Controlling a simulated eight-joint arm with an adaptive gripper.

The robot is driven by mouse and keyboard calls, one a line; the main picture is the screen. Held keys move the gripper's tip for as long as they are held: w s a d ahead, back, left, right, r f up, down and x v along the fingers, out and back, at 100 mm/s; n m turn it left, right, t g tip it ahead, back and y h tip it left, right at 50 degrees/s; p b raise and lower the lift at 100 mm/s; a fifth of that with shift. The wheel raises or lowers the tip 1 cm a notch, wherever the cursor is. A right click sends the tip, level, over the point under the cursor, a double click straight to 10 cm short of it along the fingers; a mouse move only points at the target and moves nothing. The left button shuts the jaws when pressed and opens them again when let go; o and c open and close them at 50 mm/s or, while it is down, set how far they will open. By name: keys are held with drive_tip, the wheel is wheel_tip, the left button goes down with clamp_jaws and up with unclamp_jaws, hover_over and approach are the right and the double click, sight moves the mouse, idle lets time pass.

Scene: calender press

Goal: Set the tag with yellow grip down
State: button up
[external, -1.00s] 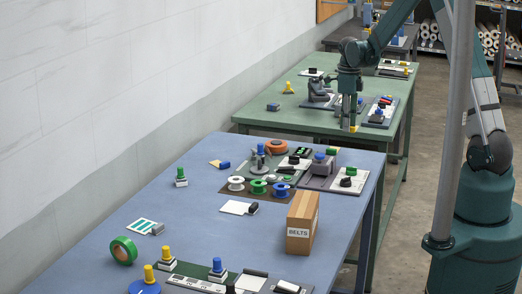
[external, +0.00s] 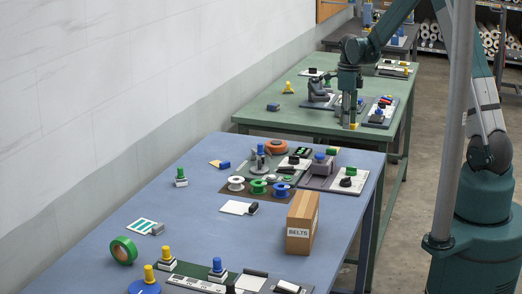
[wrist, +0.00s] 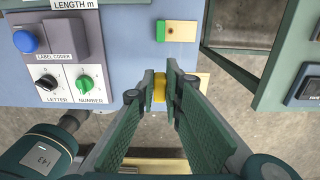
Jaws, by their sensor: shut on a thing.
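My gripper (wrist: 160,88) is shut on the yellow grip (wrist: 159,93) of a tag. The tag's pale plate (wrist: 203,82) partly shows beside the right finger; the fingers hide the rest. In the external view my gripper (external: 349,118) hangs in front of the green table's near edge, with the yellow grip (external: 353,127) at its tips. In the wrist view the held tag is by the blue table's edge, with floor showing around it. I cannot tell its height.
A pale tag with a green grip (wrist: 161,31) lies on the blue table (external: 215,185) near its edge. The label coder (wrist: 67,38) and the letter and number dials (wrist: 84,79) are to the left. The green table (external: 260,122) stands across a gap.

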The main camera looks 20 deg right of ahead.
drive_tip(key=r, duration=0.4)
drive_tip(key=shift+w+a+r, duration=0.1)
drive_tip(key=shift+a, duration=0.25)
drive_tip(key=w+a+n, duration=0.1)
drive_tip(key=a+n, duration=0.8)
drive_tip(key=a, duration=2.8)
drive_tip(key=s+a+n, duration=0.3)
drive_tip(key=s+a, duration=0.2)
drive_tip(key=a, duration=0.7)
drive_tip(key=s+a+n+b, duration=0.1)
drive_tip(key=s+a+n, duration=0.35)
drive_tip(key=a, duration=0.75)
drive_tip(key=s+a+n, duration=0.2)
drive_tip(key=s+a, duration=0.5)
drive_tip(key=a, duration=0.5)
drive_tip(key=shift+m, duration=0.25)
drive_tip(key=shift+d+f, duration=0.15)
drive_tip(key=shift+f, duration=1.15)
drive_tip(key=shift+d+f, duration=0.1)
drive_tip(key=shift+f, duration=1.15)
drive_tip(key=shift+f, duration=3.1)
